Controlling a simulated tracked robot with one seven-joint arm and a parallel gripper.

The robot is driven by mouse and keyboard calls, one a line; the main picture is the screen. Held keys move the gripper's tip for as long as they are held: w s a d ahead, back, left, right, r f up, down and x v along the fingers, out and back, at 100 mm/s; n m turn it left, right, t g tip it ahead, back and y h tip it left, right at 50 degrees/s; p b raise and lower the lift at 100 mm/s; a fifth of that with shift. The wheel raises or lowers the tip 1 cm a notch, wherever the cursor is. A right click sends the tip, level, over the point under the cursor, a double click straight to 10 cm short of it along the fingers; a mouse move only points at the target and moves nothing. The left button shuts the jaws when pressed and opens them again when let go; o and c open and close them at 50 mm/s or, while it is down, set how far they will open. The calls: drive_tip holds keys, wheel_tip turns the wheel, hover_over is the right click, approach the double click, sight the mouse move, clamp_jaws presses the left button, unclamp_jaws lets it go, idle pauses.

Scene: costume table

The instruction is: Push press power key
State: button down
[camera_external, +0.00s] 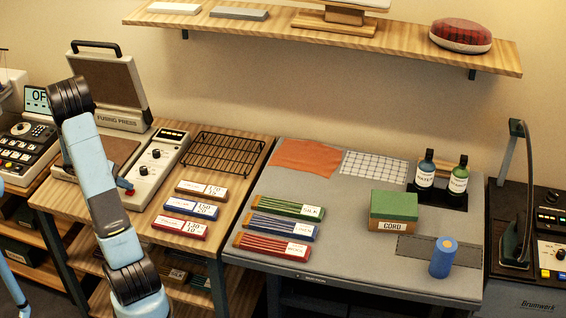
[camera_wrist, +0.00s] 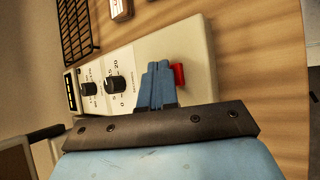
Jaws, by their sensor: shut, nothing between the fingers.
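The fusing press (camera_external: 125,116) stands at the left of the wooden table with its lid raised. Its light control panel (camera_external: 158,165) has dark knobs and, at the front end, a red key (camera_external: 129,192). In the wrist view the red key (camera_wrist: 179,76) shows just right of the fingertips on the panel (camera_wrist: 140,60). My gripper (camera_wrist: 160,72) is shut and empty, its blue fingers over the panel beside the key. Whether they touch it I cannot tell. In the external view my gripper (camera_external: 122,184) is small and partly hidden by my arm.
A black wire rack (camera_external: 222,152) and several labelled boxes (camera_external: 186,208) lie right of the panel. Another machine (camera_external: 22,135) stands at the left, its display (camera_external: 36,98) showing "OF", partly covered by my arm. Bare wood (camera_wrist: 245,60) lies beside the panel.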

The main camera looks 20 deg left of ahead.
sight(127, 192)
drive_tip(key=shift+r, duration=0.95)
drive_tip(key=shift+r, duration=3)
